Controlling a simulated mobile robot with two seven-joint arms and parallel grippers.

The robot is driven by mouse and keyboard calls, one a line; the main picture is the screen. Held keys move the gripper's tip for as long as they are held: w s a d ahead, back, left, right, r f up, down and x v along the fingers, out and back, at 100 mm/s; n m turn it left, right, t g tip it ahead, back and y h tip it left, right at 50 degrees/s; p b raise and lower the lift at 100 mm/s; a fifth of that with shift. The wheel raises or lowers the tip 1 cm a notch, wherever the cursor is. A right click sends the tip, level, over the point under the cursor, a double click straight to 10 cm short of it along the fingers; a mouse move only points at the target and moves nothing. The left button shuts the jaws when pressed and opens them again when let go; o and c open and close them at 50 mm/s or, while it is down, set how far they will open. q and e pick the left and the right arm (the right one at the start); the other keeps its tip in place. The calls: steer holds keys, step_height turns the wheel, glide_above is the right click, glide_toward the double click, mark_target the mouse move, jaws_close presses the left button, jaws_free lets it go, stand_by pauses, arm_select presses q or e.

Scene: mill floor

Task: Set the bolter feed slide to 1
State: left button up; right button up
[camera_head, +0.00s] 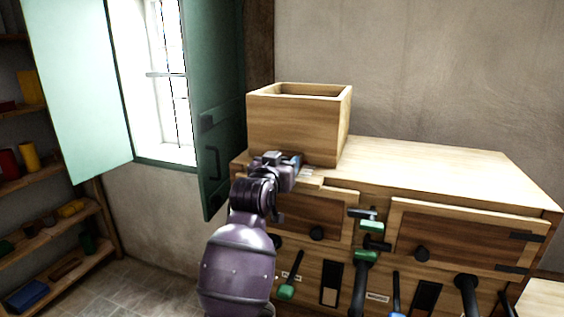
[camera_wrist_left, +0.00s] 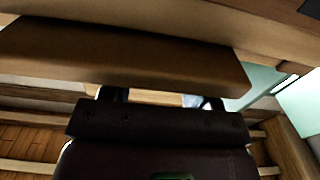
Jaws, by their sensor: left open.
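The wooden cabinet (camera_head: 430,165) has a square open-topped wooden box (camera_head: 297,125) on its back left corner. My left gripper (camera_head: 296,165) is open at the cabinet's top front edge, just in front of the box base. A small pale wooden piece (camera_head: 312,178) shows beside the fingers; I cannot tell whether it is the bolter feed slide, and no scale number is readable. In the left wrist view, a brown wooden board (camera_wrist_left: 130,58) lies across the front of the open fingers (camera_wrist_left: 160,98); contact cannot be told. My right gripper is not in view.
The cabinet front has two doors with dark knobs (camera_head: 422,253), green-ended levers (camera_head: 366,256), black levers (camera_head: 466,290) and a blue handle (camera_head: 397,300). A green shutter (camera_head: 215,120) stands left of the box. Shelves (camera_head: 45,235) are at far left. The cabinet top is clear at right.

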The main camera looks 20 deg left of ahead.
arm_select(q)
steer(key=shift+w, duration=0.1)
jaws_close()
stand_by(0.3)
steer(key=shift+a, duration=0.1)
